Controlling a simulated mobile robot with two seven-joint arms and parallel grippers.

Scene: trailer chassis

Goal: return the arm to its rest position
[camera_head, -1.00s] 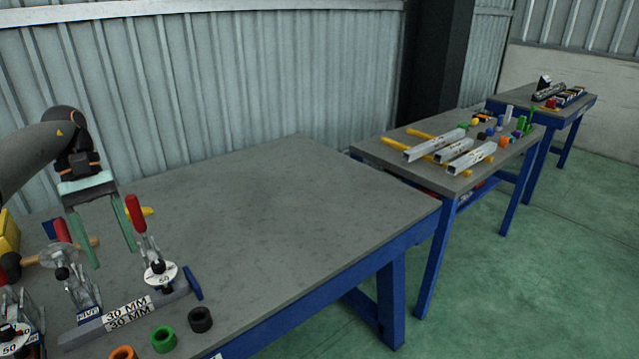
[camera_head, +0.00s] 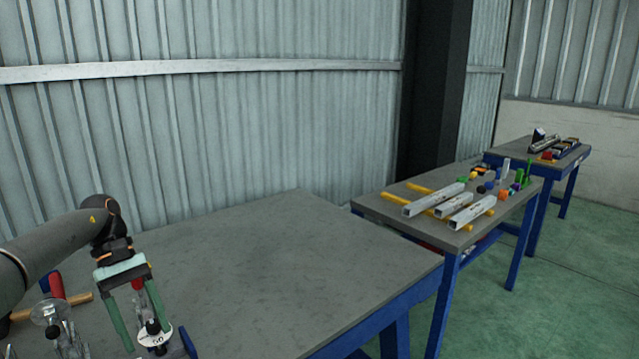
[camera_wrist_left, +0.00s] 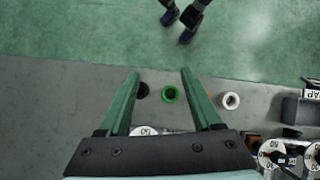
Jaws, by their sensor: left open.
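My left gripper (camera_head: 146,335) comes in from the left in the head view, with its green fingers apart and pointing down over the near left part of the grey table (camera_head: 260,255). Nothing is between the fingers. It hangs in front of a red-handled toggle clamp with a white round tag (camera_head: 155,337), partly hidden behind a finger. In the left wrist view the gripper (camera_wrist_left: 160,75) is also open and empty, with its fingers spread above the table edge. My right gripper is not in view.
A second red-handled clamp (camera_head: 57,286) stands at the far left. A green ring (camera_wrist_left: 170,93) and a white ring (camera_wrist_left: 230,100) lie on the table in the left wrist view. Another table with metal square tubes (camera_head: 434,199) stands to the right. The table's middle is bare.

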